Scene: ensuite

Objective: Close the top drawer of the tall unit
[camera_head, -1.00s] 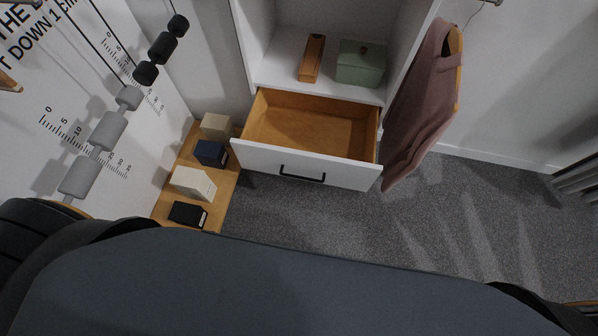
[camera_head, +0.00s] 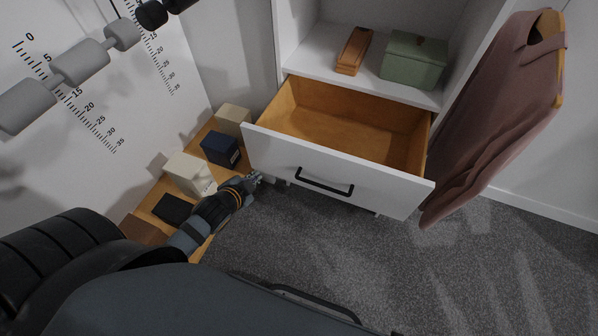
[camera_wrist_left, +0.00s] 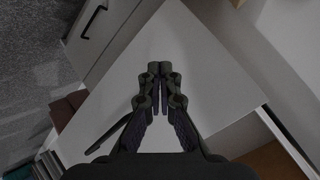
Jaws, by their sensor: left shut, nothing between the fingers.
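The tall unit (camera_head: 298,42) is white, and its top drawer (camera_head: 400,196) stands open, pulled out toward me. The drawer has a white front, a black bar handle (camera_head: 325,183) and an empty wooden inside. My left gripper (camera_head: 256,178) is shut and empty, just left of and below the drawer front's left part. In the left wrist view, my shut fingertips (camera_wrist_left: 159,68) point at the white drawer front (camera_wrist_left: 200,62), with the dark handle (camera_wrist_left: 108,134) to their left. I cannot tell whether they touch it. My right gripper is not in view.
A low wooden shelf (camera_head: 207,128) at the left holds several boxes, including a dark blue one (camera_head: 220,150), close to my left arm. A green box (camera_head: 414,60) and an orange-brown case (camera_head: 353,50) stand above the drawer. A mauve garment (camera_head: 495,110) hangs at the right. Carpet is clear in front.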

